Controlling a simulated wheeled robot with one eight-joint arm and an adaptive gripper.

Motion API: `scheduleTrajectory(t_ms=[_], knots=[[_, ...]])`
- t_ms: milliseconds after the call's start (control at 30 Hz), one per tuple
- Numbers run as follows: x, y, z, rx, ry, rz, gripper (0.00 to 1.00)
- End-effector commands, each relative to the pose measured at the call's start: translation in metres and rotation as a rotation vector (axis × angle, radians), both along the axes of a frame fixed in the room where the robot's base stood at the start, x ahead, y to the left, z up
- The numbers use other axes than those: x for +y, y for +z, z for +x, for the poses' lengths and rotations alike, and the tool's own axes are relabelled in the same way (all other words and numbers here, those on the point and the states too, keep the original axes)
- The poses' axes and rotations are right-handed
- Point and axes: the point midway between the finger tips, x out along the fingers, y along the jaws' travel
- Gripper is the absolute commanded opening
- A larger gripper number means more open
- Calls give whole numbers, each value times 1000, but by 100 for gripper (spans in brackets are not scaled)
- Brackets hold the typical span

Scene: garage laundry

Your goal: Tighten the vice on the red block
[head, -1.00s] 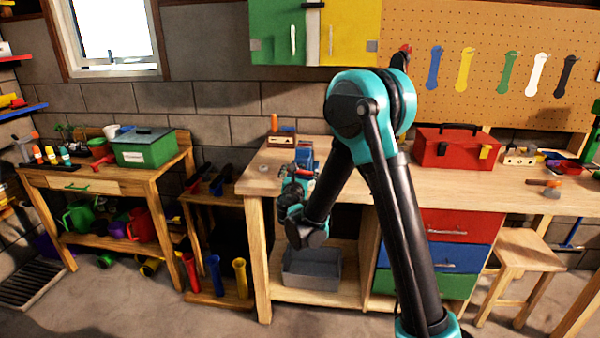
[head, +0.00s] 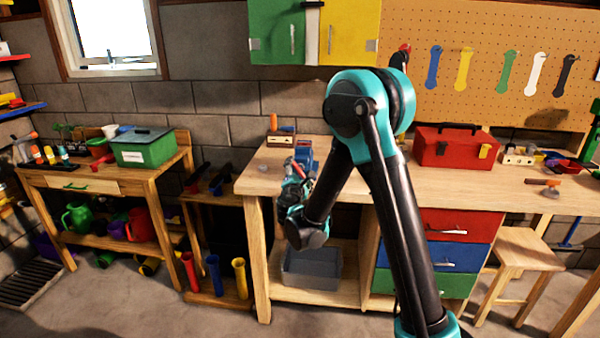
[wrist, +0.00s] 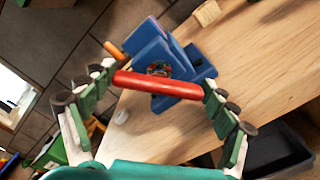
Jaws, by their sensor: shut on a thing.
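The blue vice (head: 306,152) is at the left part of the workbench; the wrist view shows its blue body (wrist: 155,52) close up. Its red bar handle (wrist: 158,85) lies across the front of the vice. My gripper (wrist: 161,84) is shut on the red bar handle, with one finger at each end of the bar. In the head view my gripper (head: 297,172) is at the front of the vice, partly hidden by my wrist. I cannot make out the red block between the jaws.
A red toolbox (head: 453,147) stands on the workbench (head: 400,182) to the right. A small wooden box with an orange-handled thing (head: 280,137) is behind and left of the vice. A grey bin (head: 312,267) sits on the shelf below. The bench between vice and toolbox looks clear.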

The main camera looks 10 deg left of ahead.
Motion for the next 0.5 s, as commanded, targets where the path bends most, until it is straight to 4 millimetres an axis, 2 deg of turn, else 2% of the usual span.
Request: scheduleTrajectory(t_ms=[500], knots=[[-2,-1,-3,0,-3,56,57]])
